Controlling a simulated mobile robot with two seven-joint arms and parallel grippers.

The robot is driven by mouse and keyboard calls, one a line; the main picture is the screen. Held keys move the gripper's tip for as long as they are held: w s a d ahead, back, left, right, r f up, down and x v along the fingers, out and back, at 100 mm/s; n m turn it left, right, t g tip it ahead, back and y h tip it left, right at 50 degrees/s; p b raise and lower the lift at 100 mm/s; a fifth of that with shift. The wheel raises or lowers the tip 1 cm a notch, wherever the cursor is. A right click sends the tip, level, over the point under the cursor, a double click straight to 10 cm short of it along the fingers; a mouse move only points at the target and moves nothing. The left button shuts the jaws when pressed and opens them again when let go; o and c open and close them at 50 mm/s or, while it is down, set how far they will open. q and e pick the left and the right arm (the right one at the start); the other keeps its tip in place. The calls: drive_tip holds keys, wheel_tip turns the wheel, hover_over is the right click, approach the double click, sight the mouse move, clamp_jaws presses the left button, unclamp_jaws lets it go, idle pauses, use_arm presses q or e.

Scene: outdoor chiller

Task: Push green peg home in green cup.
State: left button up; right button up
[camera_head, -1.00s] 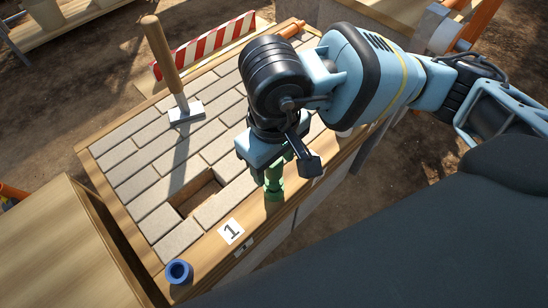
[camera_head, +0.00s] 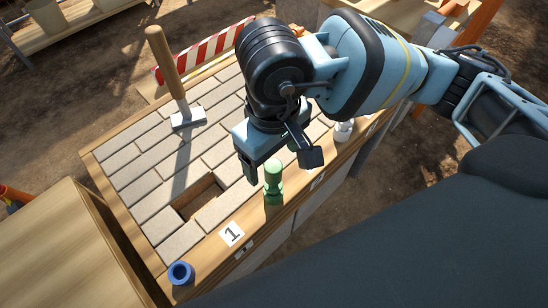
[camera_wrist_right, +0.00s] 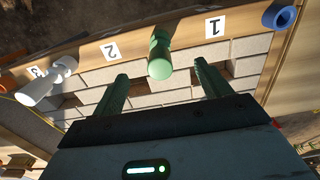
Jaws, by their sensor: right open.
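The green peg (camera_head: 273,170) stands upright in the green cup (camera_head: 273,197) on the wooden front edge of the paving table. A narrower section of it shows above the cup rim; how deep it sits I cannot tell. In the right wrist view the peg (camera_wrist_right: 160,62) appears beyond and between my spread fingers, touching neither. My right gripper (camera_head: 260,166) is open and empty, just left of and behind the peg in the head view. My left gripper is not in view.
A mallet (camera_head: 187,119) stands on the pavers (camera_head: 135,163). A rectangular opening (camera_head: 198,196) lies left of the peg. A striped barrier (camera_head: 205,55) borders the back.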

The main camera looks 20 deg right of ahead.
wheel_tip(320, 180, up, 3)
drive_tip(key=shift+f+p, duration=0.1)
drive_tip(key=shift+p, duration=0.4)
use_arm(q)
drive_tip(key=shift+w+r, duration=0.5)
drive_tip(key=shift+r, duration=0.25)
use_arm(e)
drive_tip(key=shift+r, duration=0.2)
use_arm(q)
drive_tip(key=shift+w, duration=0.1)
use_arm(e)
drive_tip(key=shift+r, duration=0.15)
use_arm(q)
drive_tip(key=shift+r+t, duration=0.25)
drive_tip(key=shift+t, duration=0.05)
use_arm(e)
wheel_tip(320, 180, up, 8)
drive_tip(key=shift+f, duration=0.25)
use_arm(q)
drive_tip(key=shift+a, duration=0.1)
